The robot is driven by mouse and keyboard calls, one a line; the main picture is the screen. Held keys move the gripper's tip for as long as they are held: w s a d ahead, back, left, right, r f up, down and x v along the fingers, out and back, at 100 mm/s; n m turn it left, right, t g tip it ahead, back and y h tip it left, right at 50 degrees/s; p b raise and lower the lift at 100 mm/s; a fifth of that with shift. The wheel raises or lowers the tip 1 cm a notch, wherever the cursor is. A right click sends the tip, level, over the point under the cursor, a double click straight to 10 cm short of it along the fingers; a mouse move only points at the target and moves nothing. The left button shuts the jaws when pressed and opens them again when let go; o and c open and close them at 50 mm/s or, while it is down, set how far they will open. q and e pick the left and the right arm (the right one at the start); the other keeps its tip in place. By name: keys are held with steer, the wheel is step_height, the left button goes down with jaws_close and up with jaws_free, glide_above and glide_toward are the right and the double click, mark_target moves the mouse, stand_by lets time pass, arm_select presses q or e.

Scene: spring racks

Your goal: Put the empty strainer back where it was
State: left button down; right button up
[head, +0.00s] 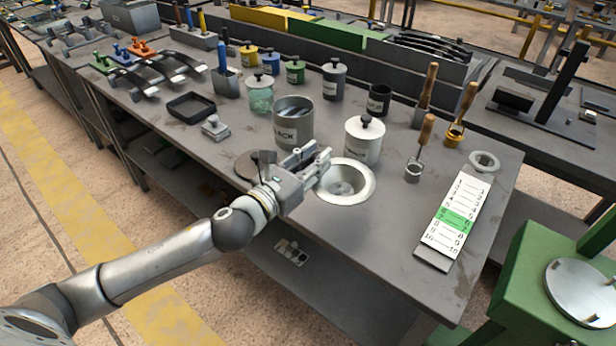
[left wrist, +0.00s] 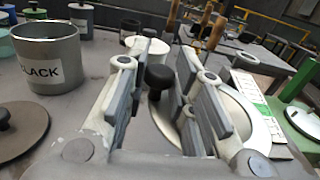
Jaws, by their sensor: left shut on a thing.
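The strainer, a round white bowl with a wide rim (head: 360,193), is near the middle of the bench. It also shows in the left wrist view (left wrist: 258,128). The bowl looks empty and level. I cannot tell whether it touches the bench top. My right gripper is not in view.
An open grey can marked BLACK (head: 293,122) and a white lidded jar (head: 364,141) stand just behind the strainer. The can's dark lid (head: 246,165) lies left of my gripper. Wooden-handled tools (head: 421,145) and a number card (head: 455,215) are to the right.

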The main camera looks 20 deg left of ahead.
arm_select(q)
steer(key=shift+w+a+f+b, duration=0.2)
steer(key=shift+w+a+f, duration=0.5)
steer(key=shift+f, duration=0.85)
steer(key=shift+w+a+f+b, duration=0.2)
steer(key=shift+w+a+f, duration=0.25)
steer(key=shift+w+f, duration=0.85)
steer(key=shift+w+a+f+b, duration=0.2)
steer(key=shift+w+a+f, duration=0.3)
steer(key=shift+f, duration=1.35)
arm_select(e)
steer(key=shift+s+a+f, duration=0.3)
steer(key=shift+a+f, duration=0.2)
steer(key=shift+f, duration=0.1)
arm_select(q)
steer(key=shift+f, duration=0.1)
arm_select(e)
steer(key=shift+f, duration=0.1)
arm_select(q)
steer(key=c, duration=1.2)
jaws_free()
steer(key=shift+c, duration=0.2)
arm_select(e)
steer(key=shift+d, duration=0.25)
arm_select(q)
steer(key=shift+s, duration=0.1)
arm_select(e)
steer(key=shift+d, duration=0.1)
